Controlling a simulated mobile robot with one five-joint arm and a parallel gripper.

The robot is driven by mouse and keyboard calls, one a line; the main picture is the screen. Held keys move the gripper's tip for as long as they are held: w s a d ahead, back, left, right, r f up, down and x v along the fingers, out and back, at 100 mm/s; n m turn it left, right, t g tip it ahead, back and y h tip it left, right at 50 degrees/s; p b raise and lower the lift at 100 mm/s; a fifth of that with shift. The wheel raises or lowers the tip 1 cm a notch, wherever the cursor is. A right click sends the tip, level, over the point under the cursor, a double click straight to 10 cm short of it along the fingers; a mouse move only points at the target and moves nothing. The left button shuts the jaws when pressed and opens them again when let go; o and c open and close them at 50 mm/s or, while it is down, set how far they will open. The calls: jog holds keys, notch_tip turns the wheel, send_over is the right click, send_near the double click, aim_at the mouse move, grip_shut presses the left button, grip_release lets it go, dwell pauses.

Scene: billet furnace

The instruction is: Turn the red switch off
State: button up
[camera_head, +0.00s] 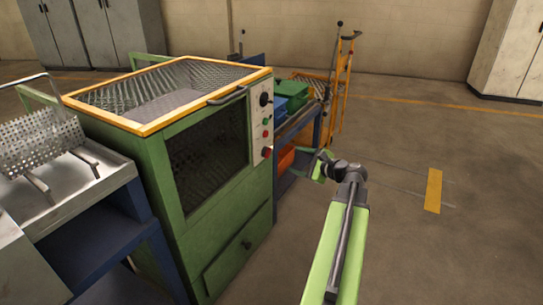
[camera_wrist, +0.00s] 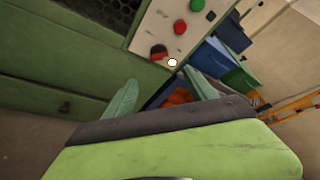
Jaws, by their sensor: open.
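The green furnace cabinet (camera_head: 221,215) has a pale control panel (camera_head: 257,140) on its right front edge. Low on the panel is a red switch (camera_head: 267,152) with a dark part beside it; in the wrist view the red and black switch (camera_wrist: 158,52) is near the top middle. Above it are a round red button (camera_head: 266,134) and a green button (camera_head: 265,121). My gripper (camera_head: 316,162) is open and empty, to the right of the panel and apart from the switch. In the wrist view its fingers (camera_wrist: 163,95) spread below the switch.
A black knob (camera_head: 264,99) sits high on the panel. Behind is a blue rack with green bins (camera_head: 291,91) and an orange bin (camera_head: 286,160). An orange hand truck (camera_head: 345,75) stands farther back. A metal table (camera_head: 85,185) is at left. The floor at right is clear.

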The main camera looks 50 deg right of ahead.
aim_at(270, 154)
jog(key=b+x, duration=0.3)
jog(key=x, duration=1.2)
jog(key=shift+a+b, duration=0.1)
jog(key=shift+b, duration=0.2)
